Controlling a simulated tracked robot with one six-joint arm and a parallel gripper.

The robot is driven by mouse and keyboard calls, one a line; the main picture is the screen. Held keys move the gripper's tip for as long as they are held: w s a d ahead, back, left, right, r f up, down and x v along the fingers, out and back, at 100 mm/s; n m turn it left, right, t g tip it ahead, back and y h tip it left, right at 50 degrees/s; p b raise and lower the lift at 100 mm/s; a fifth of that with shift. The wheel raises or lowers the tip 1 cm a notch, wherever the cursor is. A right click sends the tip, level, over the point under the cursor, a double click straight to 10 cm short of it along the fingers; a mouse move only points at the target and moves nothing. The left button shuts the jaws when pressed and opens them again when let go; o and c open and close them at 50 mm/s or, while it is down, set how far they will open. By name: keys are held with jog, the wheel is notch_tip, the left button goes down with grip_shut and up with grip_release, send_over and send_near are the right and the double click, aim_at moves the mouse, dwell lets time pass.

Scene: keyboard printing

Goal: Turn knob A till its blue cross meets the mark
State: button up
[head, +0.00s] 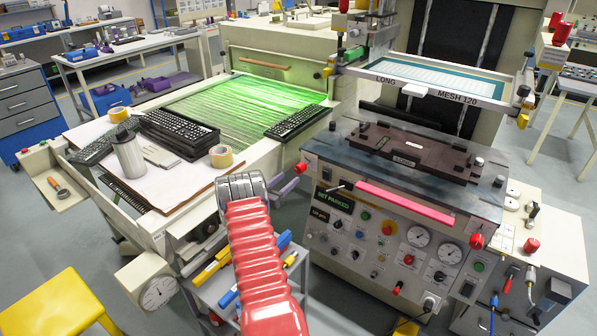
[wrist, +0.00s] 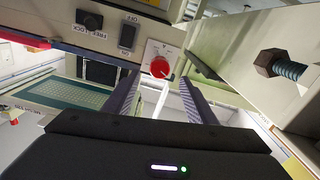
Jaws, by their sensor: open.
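In the wrist view a round red knob (wrist: 160,67) sits on a white plate (wrist: 152,50) on a pale machine panel. I cannot make out a blue cross or a mark on it, and any letter on the plate is too small to read. My gripper (wrist: 160,77) is open, its two purple-grey fingers reaching toward the knob, one on each side of it in the picture. Nothing is held, and I cannot tell whether the fingers touch the knob. In the head view my red-sleeved arm reaches up the middle; I cannot pick out this knob there.
On the same panel are a dark switch (wrist: 127,36) and a FREE/LOCK switch (wrist: 89,20). A large bolt (wrist: 281,66) juts out at the right.

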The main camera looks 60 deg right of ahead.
aim_at(298, 171)
jog(key=shift+s+d, duration=0.25)
jog(key=shift+d, duration=1.15)
jog(key=shift+s+d, duration=0.2)
jog(key=shift+d, duration=1.25)
jog(key=shift+s+d, duration=0.25)
jog(key=shift+d, duration=1.15)
jog(key=c, duration=1)
